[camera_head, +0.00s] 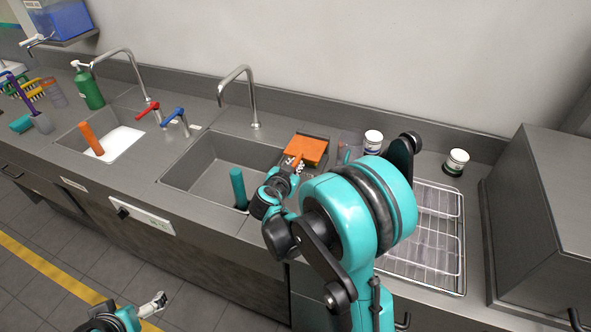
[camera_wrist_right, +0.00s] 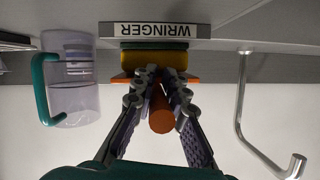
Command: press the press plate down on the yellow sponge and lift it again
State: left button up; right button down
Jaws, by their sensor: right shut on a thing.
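The orange press plate (camera_head: 308,148) lies level at the back right of the middle sink in the head view; its edge also shows in the wrist view (camera_wrist_right: 192,77). My right gripper (camera_head: 292,172) is shut on its round orange handle (camera_wrist_right: 161,112), with a finger on each side in the wrist view. The yellow sponge (camera_wrist_right: 152,61) shows between the plate and the grey base labelled WRINGER (camera_wrist_right: 152,30). Plate and sponge look touching or very close; I cannot tell which. The head view does not show the sponge clearly. My left gripper (camera_head: 154,304) is low at the left, away from the counter.
A clear jug with a teal handle (camera_wrist_right: 42,88) stands beside the wringer. Two white-lidded jars (camera_head: 373,141) (camera_head: 457,161) stand along the back. A wire rack (camera_head: 462,240) lies at the right. A teal cylinder (camera_head: 238,187) stands in the middle sink, below a tap (camera_head: 252,95).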

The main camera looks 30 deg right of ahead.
jog(key=shift+f+h+b, duration=0.3)
jog(key=shift+f+b, duration=0.1)
jog(key=shift+b, duration=0.1)
jog(key=c, duration=1.5)
grip_release()
jog(key=v, duration=1.2)
jog(key=shift+s+d, duration=0.1)
